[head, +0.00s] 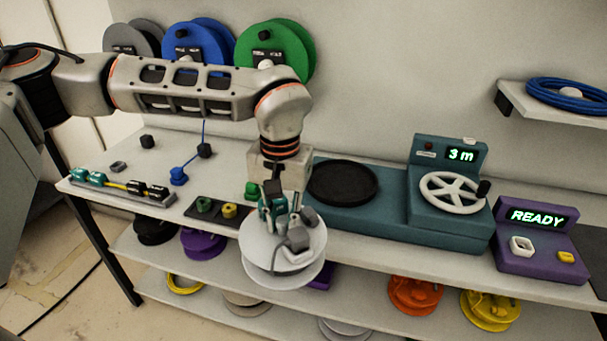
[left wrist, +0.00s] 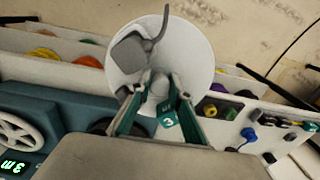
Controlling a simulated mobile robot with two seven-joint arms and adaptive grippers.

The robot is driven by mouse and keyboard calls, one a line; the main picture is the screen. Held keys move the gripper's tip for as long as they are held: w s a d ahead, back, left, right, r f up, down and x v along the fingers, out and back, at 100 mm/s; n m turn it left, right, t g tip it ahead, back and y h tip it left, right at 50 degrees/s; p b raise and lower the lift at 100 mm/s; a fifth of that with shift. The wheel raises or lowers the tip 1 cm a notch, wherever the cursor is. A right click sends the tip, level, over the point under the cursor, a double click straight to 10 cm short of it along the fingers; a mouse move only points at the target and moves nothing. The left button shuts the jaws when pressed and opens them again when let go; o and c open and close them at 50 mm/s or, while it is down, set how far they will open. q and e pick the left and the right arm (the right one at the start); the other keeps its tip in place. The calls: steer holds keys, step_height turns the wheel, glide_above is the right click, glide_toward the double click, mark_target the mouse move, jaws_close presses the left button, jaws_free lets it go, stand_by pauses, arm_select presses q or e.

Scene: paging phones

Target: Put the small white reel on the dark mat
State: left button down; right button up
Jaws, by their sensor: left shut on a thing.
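The small white reel (head: 258,256) hangs in front of the workbench's front edge, its round face tilted up toward the head camera. My left gripper (head: 276,208) is shut on its hub, and the fingers (left wrist: 158,98) close around the white hub in the left wrist view. The reel's face (left wrist: 192,48) fills the top middle there. A grey clip-like piece (left wrist: 132,52) lies on the face, and a green tag marked 3 (left wrist: 168,119) sits by the hub. A dark flat surface at the far right edge (head: 598,278) may be the dark mat; it is cut off. My right gripper is not in view.
A teal machine (head: 450,235) with a black round plate (head: 342,184) and white handwheel stands right of the reel. A purple READY box (head: 530,262) is farther right. A dark tray (head: 214,214) with green and yellow knobs lies left. Coloured reels fill the lower shelf (head: 360,322).

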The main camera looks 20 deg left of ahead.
arm_select(q)
steer(key=s+a+f, duration=0.3)
steer(key=s+f, duration=0.1)
steer(key=f, duration=0.6)
steer(key=s+a+f, duration=0.3)
steer(key=s+f, duration=0.1)
steer(key=f, duration=0.6)
steer(key=shift+a+f, duration=0.2)
steer(key=shift+f, duration=0.15)
steer(key=shift+w+d, duration=0.1)
